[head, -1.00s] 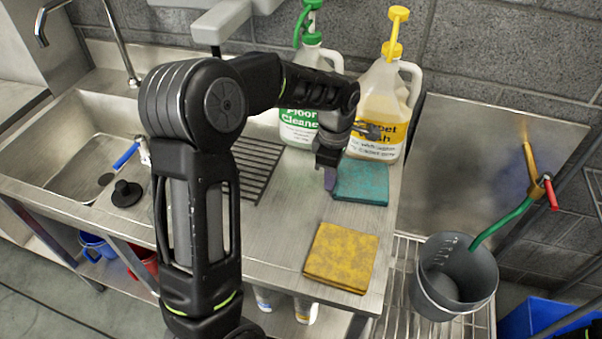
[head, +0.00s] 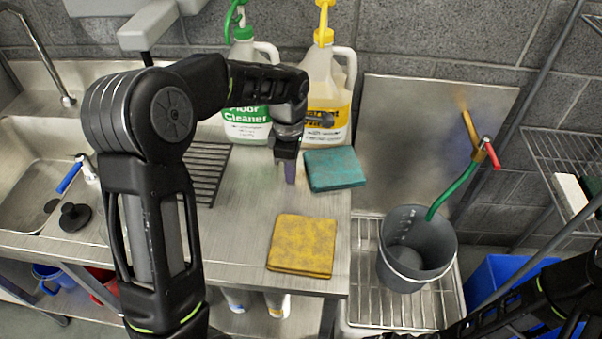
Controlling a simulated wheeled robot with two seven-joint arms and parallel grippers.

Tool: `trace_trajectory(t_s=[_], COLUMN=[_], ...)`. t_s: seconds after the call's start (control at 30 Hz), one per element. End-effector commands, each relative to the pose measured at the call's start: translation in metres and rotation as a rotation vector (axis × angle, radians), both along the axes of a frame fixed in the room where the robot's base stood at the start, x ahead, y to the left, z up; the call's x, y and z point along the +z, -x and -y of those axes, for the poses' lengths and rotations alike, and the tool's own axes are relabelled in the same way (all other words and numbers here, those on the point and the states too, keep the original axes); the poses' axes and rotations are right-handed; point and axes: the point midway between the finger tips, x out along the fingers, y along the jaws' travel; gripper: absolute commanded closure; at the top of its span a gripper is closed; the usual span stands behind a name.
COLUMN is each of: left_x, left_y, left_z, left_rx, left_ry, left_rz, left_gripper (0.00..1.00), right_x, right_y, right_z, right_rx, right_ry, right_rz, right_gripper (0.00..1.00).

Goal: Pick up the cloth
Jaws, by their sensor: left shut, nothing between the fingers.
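Two folded cloth-like pads lie flat on the steel counter: a teal one (head: 336,169) at the back, in front of the jugs, and a yellow one (head: 303,246) nearer the front edge. I cannot tell which is the task's cloth. My left gripper (head: 289,175) points down just left of the teal pad, shut and empty, with a small gap between them in the picture. The yellow pad is nearer the camera than this gripper. Part of my right arm (head: 550,300) shows at the lower right; its gripper is out of view.
A green-capped floor cleaner jug (head: 247,124) and a yellow-capped jug (head: 326,125) stand behind the gripper. The sink (head: 30,145) is at left. Bare counter surrounds the yellow pad.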

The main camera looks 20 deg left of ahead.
Motion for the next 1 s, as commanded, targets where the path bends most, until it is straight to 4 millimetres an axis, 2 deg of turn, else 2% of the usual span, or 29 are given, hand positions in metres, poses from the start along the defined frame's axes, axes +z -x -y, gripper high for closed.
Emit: trace_trajectory(t_s=[0.03,0.3,0.5,0.67,1.0], left_x=[0.001,0.064,0.093,0.1,0.099], left_y=[0.0,-0.001,0.0,0.0,0.003], left_z=[-0.01,-0.006,-0.006,-0.006,-0.008], left_rx=[0.004,-0.001,-0.001,-0.001,-0.014], left_ry=[0.0,0.001,0.001,0.001,0.001], left_rz=[0.001,0.006,0.002,0.0,0.001], left_gripper=[1.0,1.0,1.0,1.0,1.0], right_x=[0.001,-0.005,-0.006,-0.006,-0.007], right_y=[0.0,0.0,0.0,0.0,0.0], right_z=[0.0,0.0,0.0,0.0,0.0], right_rx=[0.0,0.0,0.0,0.0,0.0], right_ry=[0.0,0.0,0.0,0.0,0.0], right_rz=[0.0,0.0,0.0,0.0,0.0], right_gripper=[0.16,0.16,0.16,0.16,0.16])
